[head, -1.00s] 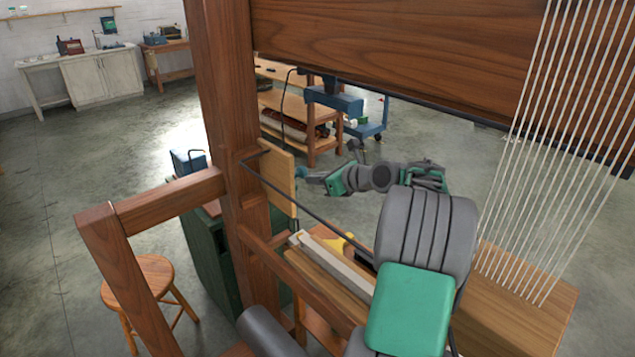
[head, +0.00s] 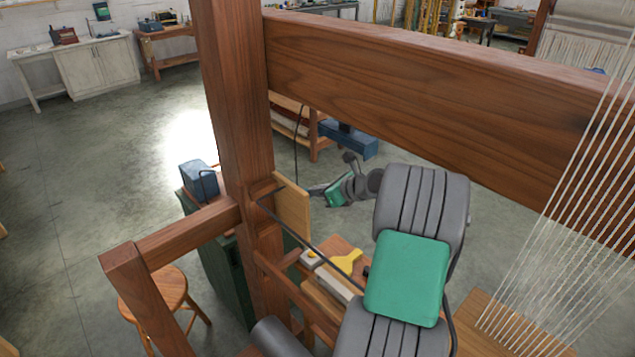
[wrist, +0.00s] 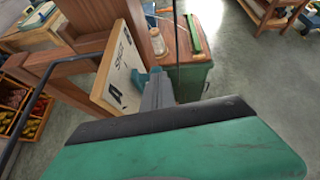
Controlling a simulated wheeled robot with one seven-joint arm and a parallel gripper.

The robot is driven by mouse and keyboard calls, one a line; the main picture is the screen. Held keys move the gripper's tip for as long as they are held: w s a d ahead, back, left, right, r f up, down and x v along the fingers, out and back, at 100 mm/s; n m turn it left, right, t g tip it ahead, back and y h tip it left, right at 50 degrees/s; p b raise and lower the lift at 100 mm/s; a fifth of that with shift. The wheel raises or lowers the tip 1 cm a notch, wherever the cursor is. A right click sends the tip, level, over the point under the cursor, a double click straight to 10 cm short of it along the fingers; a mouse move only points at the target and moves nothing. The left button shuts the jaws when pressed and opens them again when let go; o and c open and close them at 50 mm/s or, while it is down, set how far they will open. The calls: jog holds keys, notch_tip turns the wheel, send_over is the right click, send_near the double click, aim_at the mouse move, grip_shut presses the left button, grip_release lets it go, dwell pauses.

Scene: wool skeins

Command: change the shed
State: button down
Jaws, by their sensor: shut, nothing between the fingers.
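An upright wooden board (wrist: 118,75) is fixed beside the loom's post (head: 235,120). In the wrist view its pale face reads "SHED" and a large "A". In the head view the board (head: 292,205) shows from its other side. My gripper (wrist: 140,80) is shut and empty, its teal tips close to the board's lettered face. I cannot tell whether they touch it. In the head view the tips are not clear, partly behind the board's edge. A thin dark rod (head: 310,243) runs past the board. White warp threads (head: 565,240) hang at the right.
A thick wooden beam (head: 420,90) crosses above my arm. A green cabinet (wrist: 187,75) with a jar on top stands beyond the board. A round stool (head: 165,290) stands at lower left. Open floor lies behind.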

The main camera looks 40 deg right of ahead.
jog(key=shift+w+a+r+p, duration=0.15)
jog(key=shift+w+p, duration=0.1)
jog(key=shift+w, duration=0.3)
jog(key=shift+w+a+p, duration=0.2)
jog(key=shift+w+p, duration=0.05)
jog(key=shift+w, duration=0.3)
jog(key=shift+w+a+r+p, duration=0.15)
jog(key=shift+w+p, duration=0.1)
jog(key=shift+w, duration=0.3)
